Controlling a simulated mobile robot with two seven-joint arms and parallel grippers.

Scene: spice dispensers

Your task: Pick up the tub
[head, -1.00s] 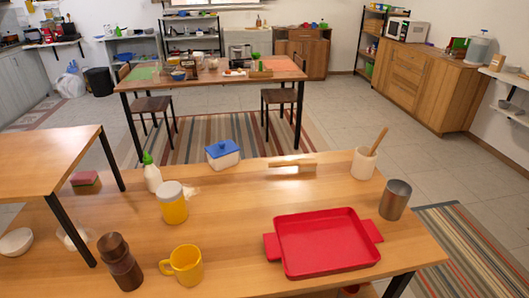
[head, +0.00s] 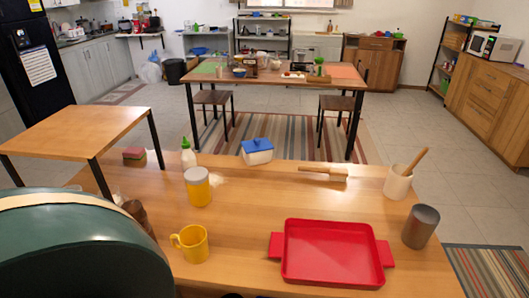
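A white tub with a blue lid (head: 257,151) stands upright near the far edge of the front wooden table in the head view. A yellow jar with a pale lid (head: 198,187) stands nearer on the left, and I cannot tell for certain which of the two is meant by the tub. Neither gripper shows in the view, and nothing is seen touching either container. The lower left of the view is covered by a large dark green rounded shape, which hides part of the table.
A red tray (head: 331,252), yellow mug (head: 192,244), grey metal cup (head: 421,226), utensil crock (head: 397,184), rolling pin (head: 324,174) and green-tipped bottle (head: 188,155) share the front table (head: 245,215). A brown grinder is partly hidden. The table's middle is fairly clear.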

